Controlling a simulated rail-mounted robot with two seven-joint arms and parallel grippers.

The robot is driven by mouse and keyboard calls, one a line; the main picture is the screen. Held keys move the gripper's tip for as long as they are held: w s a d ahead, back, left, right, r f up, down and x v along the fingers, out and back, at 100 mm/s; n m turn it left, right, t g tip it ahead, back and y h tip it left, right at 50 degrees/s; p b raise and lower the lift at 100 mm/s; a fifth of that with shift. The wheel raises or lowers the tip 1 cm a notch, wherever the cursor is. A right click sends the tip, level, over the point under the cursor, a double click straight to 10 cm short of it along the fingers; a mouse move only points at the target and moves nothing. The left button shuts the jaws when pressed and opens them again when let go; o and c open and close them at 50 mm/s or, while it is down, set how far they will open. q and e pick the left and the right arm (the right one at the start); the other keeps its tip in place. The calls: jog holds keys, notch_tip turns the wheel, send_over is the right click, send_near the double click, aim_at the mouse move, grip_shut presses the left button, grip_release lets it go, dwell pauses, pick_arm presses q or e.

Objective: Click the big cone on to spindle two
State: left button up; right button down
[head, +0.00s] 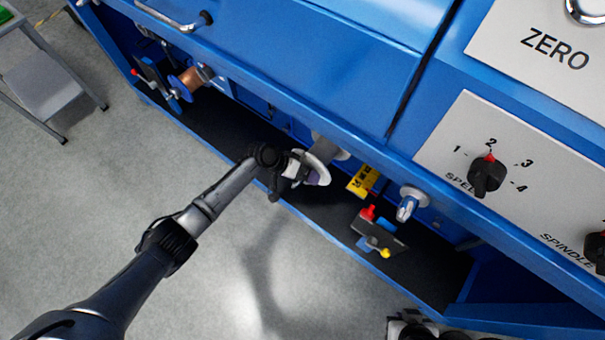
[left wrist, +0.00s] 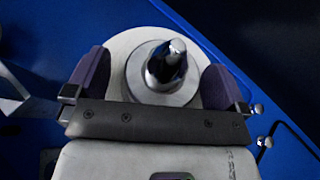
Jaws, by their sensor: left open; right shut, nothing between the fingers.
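A pale round piece, which looks like the big cone (head: 322,162), sits on the blue machine front in the head view. In the left wrist view the pale disc (left wrist: 120,55) surrounds a shiny metal spindle nose (left wrist: 167,63) that sticks out through its middle. My left gripper (head: 308,177) is right at the disc. In the left wrist view its two purple finger pads (left wrist: 153,82) are spread on either side of the disc; I cannot tell whether they touch it. My right gripper (head: 408,326) is shut and empty at the bottom edge of the head view.
A bare metal spindle (head: 409,205) stands to the right. Left is a spindle with a copper-coloured spool (head: 186,83). A tensioner plate (head: 378,237) with red and yellow knobs sits below, near a yellow label (head: 363,181). A step stool (head: 45,85) stands on open grey floor.

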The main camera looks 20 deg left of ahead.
pick_arm(q)
jog(key=w+a+r+p, duration=0.2)
jog(key=a+r+p, duration=0.2)
jog(key=r, duration=0.3)
jog(key=shift+a, duration=0.55)
dwell(0.8)
